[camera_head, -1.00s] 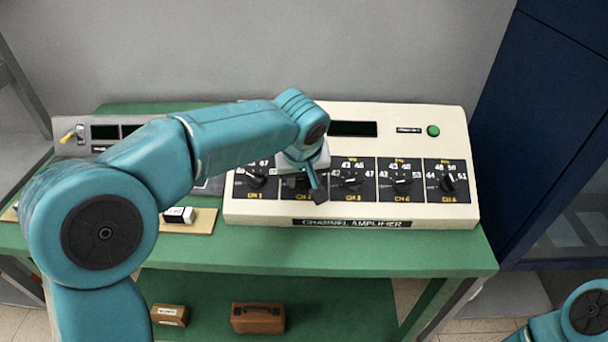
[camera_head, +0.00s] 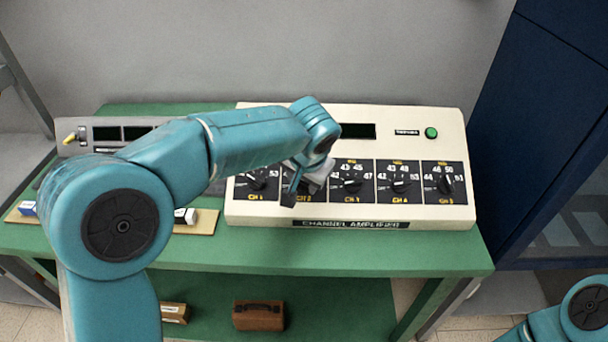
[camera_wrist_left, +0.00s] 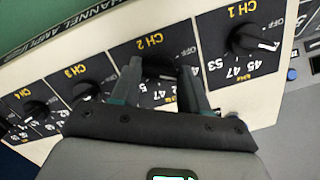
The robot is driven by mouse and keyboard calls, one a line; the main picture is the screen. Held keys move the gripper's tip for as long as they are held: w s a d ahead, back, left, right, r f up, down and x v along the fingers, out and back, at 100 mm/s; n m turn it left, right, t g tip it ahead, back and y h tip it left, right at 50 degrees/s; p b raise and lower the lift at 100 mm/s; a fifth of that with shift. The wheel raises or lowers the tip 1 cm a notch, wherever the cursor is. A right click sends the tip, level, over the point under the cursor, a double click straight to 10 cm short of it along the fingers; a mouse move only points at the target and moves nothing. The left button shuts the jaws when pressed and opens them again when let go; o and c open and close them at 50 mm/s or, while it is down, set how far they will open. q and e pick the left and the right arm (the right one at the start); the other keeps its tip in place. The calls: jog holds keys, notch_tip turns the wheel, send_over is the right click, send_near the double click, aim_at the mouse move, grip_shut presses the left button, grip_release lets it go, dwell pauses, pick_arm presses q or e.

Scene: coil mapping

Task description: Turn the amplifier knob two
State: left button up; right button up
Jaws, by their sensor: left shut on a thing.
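The cream channel amplifier (camera_head: 350,215) stands on the green table, with a row of several black knobs on its sloped front. My left gripper (camera_head: 295,190) is at the CH 2 panel and hides most of it in the head view. In the left wrist view, the left gripper (camera_wrist_left: 160,85) has its two fingers on either side of the CH 2 knob (camera_wrist_left: 160,66), shut on it. The CH 1 knob (camera_wrist_left: 245,38) and the CH 3 knob (camera_wrist_left: 85,92) are free on either side. Only part of my right arm shows at the lower right; its gripper is out of view.
A tan board (camera_head: 200,222) with small boxes lies in front. A brown case (camera_head: 258,315) sits on the lower shelf. A blue cabinet (camera_head: 550,130) stands at the right.

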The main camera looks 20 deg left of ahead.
pick_arm(q)
jog(key=m, duration=0.3)
jog(key=shift+r+m+p, duration=0.15)
jog(key=shift+m+p, duration=0.15)
jog(key=shift+p, duration=0.05)
jog(key=shift+m+y, duration=0.4)
jog(key=shift+m, duration=1.5)
jog(key=shift+w+t+p, duration=0.1)
jog(key=shift+t+p, duration=0.2)
jog(key=o, duration=0.9)
jog(key=shift+o, duration=0.8)
